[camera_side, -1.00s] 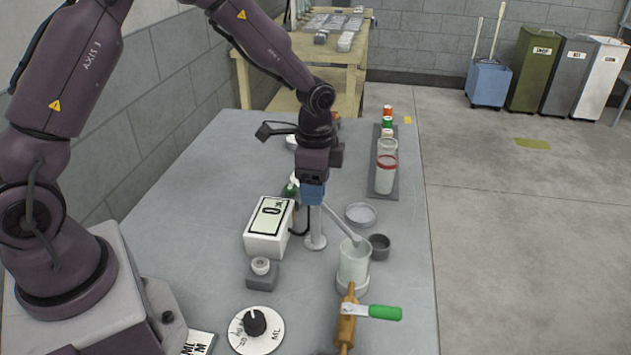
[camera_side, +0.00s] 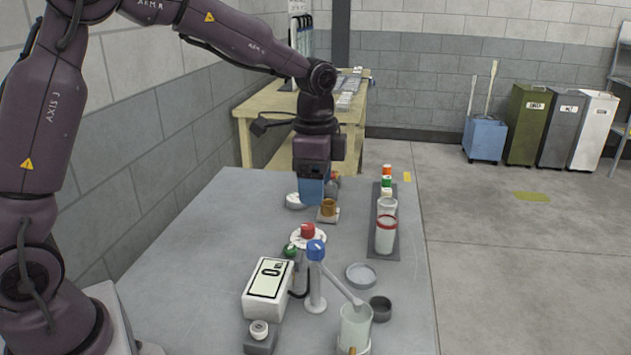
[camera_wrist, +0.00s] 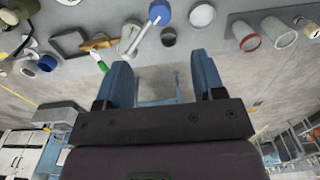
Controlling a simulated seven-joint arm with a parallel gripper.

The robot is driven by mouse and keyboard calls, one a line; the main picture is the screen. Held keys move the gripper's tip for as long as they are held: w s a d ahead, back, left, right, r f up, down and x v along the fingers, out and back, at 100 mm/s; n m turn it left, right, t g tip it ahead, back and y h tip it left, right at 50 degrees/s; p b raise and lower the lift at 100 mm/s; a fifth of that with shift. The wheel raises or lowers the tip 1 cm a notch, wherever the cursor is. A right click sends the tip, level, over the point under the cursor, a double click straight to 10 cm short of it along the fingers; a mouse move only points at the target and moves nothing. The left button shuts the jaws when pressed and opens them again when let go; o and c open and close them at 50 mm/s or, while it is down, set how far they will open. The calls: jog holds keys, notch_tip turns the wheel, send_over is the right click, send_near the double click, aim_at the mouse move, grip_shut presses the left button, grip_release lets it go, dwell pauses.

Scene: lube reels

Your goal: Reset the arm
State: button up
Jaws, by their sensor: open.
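My gripper (camera_side: 312,190) hangs from the raised arm over the far part of the grey table (camera_side: 190,250) in the side view, fingers pointing down. In the wrist view its two blue fingers (camera_wrist: 160,78) stand wide apart with nothing between them. A blue-topped dispenser (camera_side: 316,275) with a slanted spout stands in front of it, and the spout reaches toward a clear beaker (camera_side: 355,325). A white meter box (camera_side: 269,290) reading 0 sits left of the dispenser.
A rack (camera_side: 378,240) with jars and coloured-cap containers lies along the table's right side. A shallow dish (camera_side: 361,275) and a dark ring (camera_side: 380,308) sit near the spout. A wooden bench (camera_side: 262,125) stands behind. The table's left side is clear.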

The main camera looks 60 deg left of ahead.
dwell(0.3)
jog(key=s+r+n+t, duration=0.2)
jog(key=s+r+n, duration=0.2)
jog(key=s, duration=0.6)
jog(key=s+d+r+n+t, duration=0.1)
jog(key=s+r+n+t, duration=0.2)
jog(key=s, duration=0.8)
jog(key=shift+s+d+r+n+t, duration=0.2)
jog(key=shift+r+n+t, duration=0.1)
jog(key=shift+r+n, duration=0.7)
jog(key=shift+f, duration=0.1)
